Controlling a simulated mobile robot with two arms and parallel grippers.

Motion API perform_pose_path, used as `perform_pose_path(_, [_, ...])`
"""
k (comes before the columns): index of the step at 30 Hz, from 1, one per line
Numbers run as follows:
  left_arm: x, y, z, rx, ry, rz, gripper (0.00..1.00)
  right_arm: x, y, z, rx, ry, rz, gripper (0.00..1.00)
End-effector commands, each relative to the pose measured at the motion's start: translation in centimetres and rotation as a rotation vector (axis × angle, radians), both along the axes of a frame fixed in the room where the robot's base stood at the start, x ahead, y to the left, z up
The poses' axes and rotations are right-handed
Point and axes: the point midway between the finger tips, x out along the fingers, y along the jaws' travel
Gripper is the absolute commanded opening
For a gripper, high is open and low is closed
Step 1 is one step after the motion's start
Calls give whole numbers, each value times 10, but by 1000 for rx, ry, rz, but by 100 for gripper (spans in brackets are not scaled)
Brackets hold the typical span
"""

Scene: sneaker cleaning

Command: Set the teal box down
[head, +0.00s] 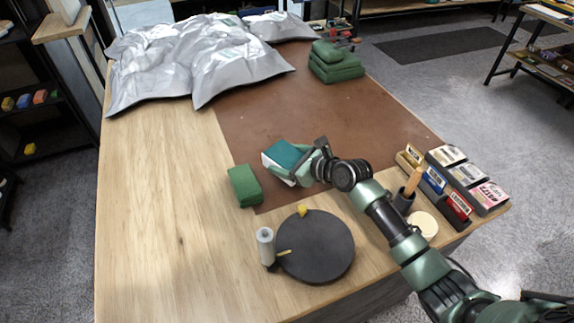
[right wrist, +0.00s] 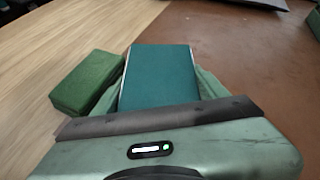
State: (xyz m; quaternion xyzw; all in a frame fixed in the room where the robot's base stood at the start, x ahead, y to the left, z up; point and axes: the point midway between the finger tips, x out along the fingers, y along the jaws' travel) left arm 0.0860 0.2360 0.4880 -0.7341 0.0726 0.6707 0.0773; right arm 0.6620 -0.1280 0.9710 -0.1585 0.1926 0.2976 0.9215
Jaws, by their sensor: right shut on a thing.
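The teal box (head: 283,155) is near the middle of the table in the head view, at the brown mat's left edge. My right gripper (head: 293,166) is shut on it, with its fingers along the box's two sides. In the right wrist view the teal box (right wrist: 160,78) lies between the green fingers (right wrist: 160,97) and its top face shows. I cannot tell whether its underside touches the surface. My left gripper is not in view.
A green block (head: 245,186) is just left of the teal box. A dark round disc (head: 318,247) with a small yellow piece and a grey roller (head: 266,246) are in front. Several small boxes (head: 468,175) stand right. Folded green cloths (head: 335,62) and silver sheeting (head: 190,55) lie behind.

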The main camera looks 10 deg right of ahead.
Motion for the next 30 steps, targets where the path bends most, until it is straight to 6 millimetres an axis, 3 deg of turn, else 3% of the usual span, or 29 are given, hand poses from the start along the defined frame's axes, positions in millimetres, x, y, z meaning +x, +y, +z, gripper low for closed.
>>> perform_pose_path(5, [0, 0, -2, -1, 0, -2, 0, 0, -1, -24, -1, 0, -1, 14])
perform_pose_path(17, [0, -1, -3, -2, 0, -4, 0, 0, 0, -29, 1, -1, -1, 14])
perform_pose_path(18, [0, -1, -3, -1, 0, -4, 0, 0, 0, -29, 0, 1, -1, 84])
perform_pose_path(19, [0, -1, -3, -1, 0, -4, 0, 0, 0, -29, -1, 1, 0, 92])
perform_pose_path(30, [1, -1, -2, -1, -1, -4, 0, 0, -1, -26, 0, 0, 0, 95])
